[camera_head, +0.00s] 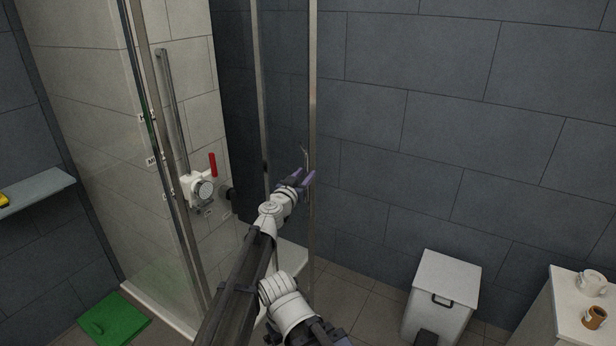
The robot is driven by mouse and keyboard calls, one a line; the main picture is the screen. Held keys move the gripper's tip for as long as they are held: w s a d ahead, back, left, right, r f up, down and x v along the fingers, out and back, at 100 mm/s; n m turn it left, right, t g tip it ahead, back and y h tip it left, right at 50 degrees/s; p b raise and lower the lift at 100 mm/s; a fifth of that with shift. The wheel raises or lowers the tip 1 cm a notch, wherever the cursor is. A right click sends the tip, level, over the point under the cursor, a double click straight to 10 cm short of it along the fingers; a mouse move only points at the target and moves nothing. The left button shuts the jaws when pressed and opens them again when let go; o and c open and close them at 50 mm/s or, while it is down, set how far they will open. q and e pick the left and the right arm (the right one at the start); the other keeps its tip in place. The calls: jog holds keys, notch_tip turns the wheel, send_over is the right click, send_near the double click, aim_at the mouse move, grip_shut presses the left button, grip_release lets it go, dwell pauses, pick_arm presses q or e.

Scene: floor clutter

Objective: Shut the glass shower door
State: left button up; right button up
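The glass shower door (285,110) is a clear pane between two upright metal strips, and it stands swung out from the shower at an angle. Its metal edge strip (312,100) is on the right side. A small thin handle (305,157) shows near that edge. My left gripper (303,177) is at the door's edge, just below and at the handle. Its purple fingers are a little apart. I cannot tell whether they touch the handle or the glass. My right gripper cannot be made out.
The shower holds a white valve with a red lever (213,165) and a rail. A green mat (113,320) lies at the lower left. A white pedal bin (443,295) and a white cabinet (560,300) with cups stand at the right. Floor between door and bin is clear.

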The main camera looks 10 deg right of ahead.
pick_arm(q)
jog(key=shift+o, duration=1.4)
jog(key=shift+w+a, duration=0.1)
jog(key=shift+a, duration=0.4)
jog(key=shift+o, duration=0.4)
jog(key=shift+d, duration=0.1)
jog(key=shift+d, duration=0.2)
jog(key=v, duration=0.8)
